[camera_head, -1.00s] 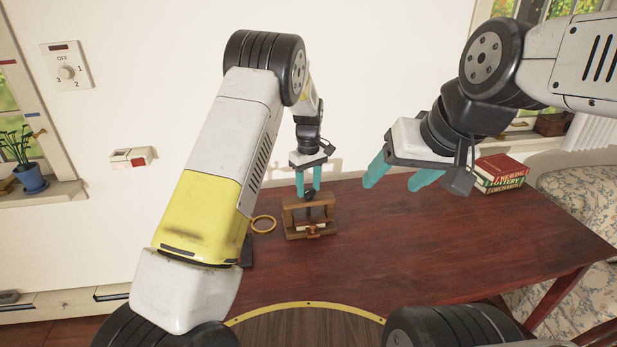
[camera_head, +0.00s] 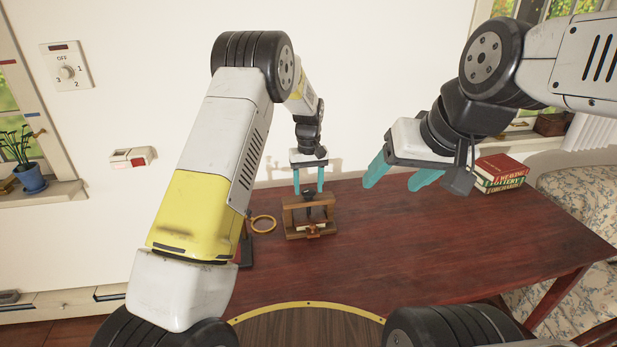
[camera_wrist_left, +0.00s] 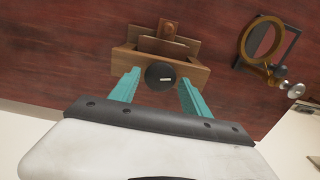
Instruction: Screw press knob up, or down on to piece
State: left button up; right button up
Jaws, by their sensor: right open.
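The small wooden screw press (camera_head: 296,236) stands on the dark red table; it also shows in the left wrist view (camera_wrist_left: 190,68). Its round black knob (camera_head: 308,196) is on top and carries a short white mark in the left wrist view (camera_wrist_left: 158,79). A pale piece (camera_head: 302,228) is low in the press frame. My left gripper (camera_head: 308,190) points down over the press. Its teal fingers are open on either side of the knob, with gaps visible in the left wrist view (camera_wrist_left: 161,84). My right gripper (camera_head: 394,178) is open and empty, high above the table.
A brass ring (camera_head: 252,227) on a stand is just left of the press. Stacked books (camera_head: 500,168) lie at the table's back right. The table (camera_head: 420,235) is clear right of the press. A wall (camera_head: 385,70) rises behind.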

aim_at(309, 191)
pick_arm(q)
jog(key=shift+o, duration=0.6)
notch_tip(309, 191, up, 7)
jog(key=shift+f, duration=0.1)
jog(key=shift+r, duration=0.45)
